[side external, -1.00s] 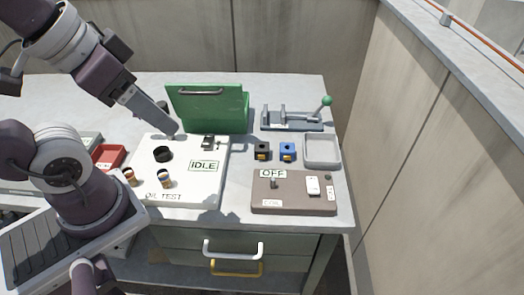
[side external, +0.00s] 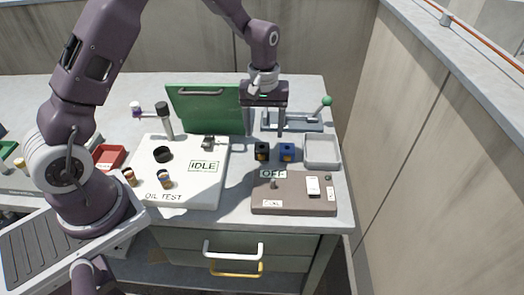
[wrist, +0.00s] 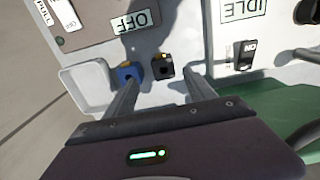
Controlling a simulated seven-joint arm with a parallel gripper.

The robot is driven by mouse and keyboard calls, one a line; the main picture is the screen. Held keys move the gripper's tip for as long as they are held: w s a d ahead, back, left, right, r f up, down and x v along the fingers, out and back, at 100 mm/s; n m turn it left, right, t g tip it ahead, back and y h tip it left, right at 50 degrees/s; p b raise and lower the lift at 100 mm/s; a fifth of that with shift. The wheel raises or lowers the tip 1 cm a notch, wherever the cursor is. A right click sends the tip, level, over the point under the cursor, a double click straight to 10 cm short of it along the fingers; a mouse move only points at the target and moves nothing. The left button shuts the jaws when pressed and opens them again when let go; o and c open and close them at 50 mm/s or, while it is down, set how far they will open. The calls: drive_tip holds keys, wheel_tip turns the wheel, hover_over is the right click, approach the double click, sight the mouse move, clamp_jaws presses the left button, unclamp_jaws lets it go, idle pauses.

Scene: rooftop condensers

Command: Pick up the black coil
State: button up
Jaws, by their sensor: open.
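The black coil (side external: 261,152) is a small dark block with a yellow-orange patch, standing on the grey bench to the left of a similar blue coil (side external: 287,152). My gripper (side external: 266,132) is above and slightly behind the coils, fingers pointing down, open and empty. In the wrist view the black coil (wrist: 162,68) shows between and just beyond the two fingertips of my gripper (wrist: 163,85). The blue coil (wrist: 128,74) shows close to the left fingertip there; I cannot tell the gap between them.
A brown OFF panel (side external: 295,195) lies in front of the coils. A grey tray (side external: 337,152) is to the right. A clamp with a green knob (side external: 327,101) and an open green lid (side external: 205,115) stand behind. The white IDLE panel (side external: 195,190) is to the left.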

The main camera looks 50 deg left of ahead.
sight(262, 147)
drive_tip(key=f, duration=0.7)
drive_tip(key=shift+a+f, duration=0.35)
drive_tip(key=shift+a, duration=0.05)
clamp_jaws()
